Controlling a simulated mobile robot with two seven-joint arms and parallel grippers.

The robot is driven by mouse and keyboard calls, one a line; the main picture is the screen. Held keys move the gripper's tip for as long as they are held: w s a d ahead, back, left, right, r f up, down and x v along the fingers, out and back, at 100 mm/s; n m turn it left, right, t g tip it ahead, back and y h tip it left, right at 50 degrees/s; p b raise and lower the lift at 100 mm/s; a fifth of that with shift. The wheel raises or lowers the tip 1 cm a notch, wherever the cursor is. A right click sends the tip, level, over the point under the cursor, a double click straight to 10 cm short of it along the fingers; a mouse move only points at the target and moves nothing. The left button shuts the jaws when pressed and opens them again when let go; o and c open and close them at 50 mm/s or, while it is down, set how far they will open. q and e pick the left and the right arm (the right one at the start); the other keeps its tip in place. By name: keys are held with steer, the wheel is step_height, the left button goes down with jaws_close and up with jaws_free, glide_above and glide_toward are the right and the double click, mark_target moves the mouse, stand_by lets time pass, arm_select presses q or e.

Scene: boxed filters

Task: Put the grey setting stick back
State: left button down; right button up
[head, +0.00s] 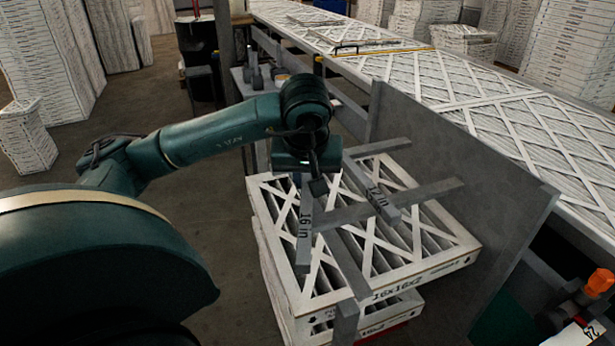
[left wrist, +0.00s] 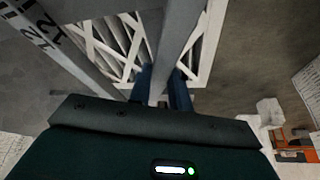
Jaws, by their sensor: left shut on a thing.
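My left gripper (head: 318,187) hangs over the stacked filters in the head view. In the left wrist view its blue fingers (left wrist: 161,90) are shut on a grey stick (left wrist: 172,50). In the head view a grey stick marked "16 IN" (head: 304,228) slopes down below this gripper; it appears to be the held one, its upper end partly hidden by the gripper. A second grey stick marked "12 IN" (head: 378,198) lies to the right, apart from the gripper; its marking also shows in the left wrist view (left wrist: 35,30). My right gripper is not in view.
Grey bars (head: 425,195) cross above a white-framed filter marked 16x16x2 (head: 390,292). An upright grey panel (head: 450,165) stands right of the stack. A long conveyor of filters (head: 480,95) runs behind it. An orange-topped item (head: 600,281) is at lower right.

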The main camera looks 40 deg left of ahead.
arm_select(q)
steer(key=c, duration=1.2)
jaws_free()
steer(key=shift+d+r, duration=0.1)
steer(key=shift+r, duration=0.15)
steer(key=p+v, duration=0.1)
steer(key=v, duration=0.6)
steer(key=shift+r+p, duration=0.4)
steer(key=shift+r, duration=0.05)
steer(key=p+v, duration=0.2)
steer(key=v, duration=0.3)
steer(key=shift+s+f, duration=0.1)
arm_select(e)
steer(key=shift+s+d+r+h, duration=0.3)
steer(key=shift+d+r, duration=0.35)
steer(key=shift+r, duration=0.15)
arm_select(q)
steer(key=shift+f, duration=0.1)
